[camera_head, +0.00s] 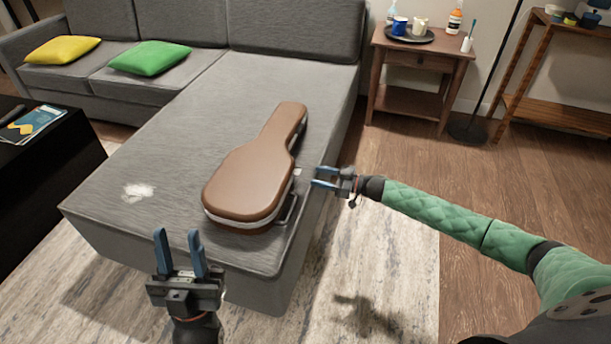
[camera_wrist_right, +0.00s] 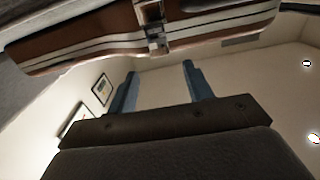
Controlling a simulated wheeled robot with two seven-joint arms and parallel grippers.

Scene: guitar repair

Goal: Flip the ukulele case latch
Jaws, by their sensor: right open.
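The brown ukulele case (camera_head: 250,178) lies closed on the grey sofa, its neck pointing away from me. A pale band runs around its side, and a dark handle (camera_head: 287,212) sits on its right side. A small metal latch (camera_wrist_right: 156,38) shows on the case's side in the right wrist view. My right gripper (camera_head: 318,178) is open and empty, just right of the case side; in the wrist view its fingers (camera_wrist_right: 159,84) point toward the latch, with a gap left. My left gripper (camera_head: 179,246) is open and empty, in front of the sofa's near edge.
The grey sofa (camera_head: 130,210) fills the left and middle, with a yellow pillow (camera_head: 62,50) and a green pillow (camera_head: 150,58) further back. A wooden side table (camera_head: 420,60) stands back right. The floor right of the sofa is open.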

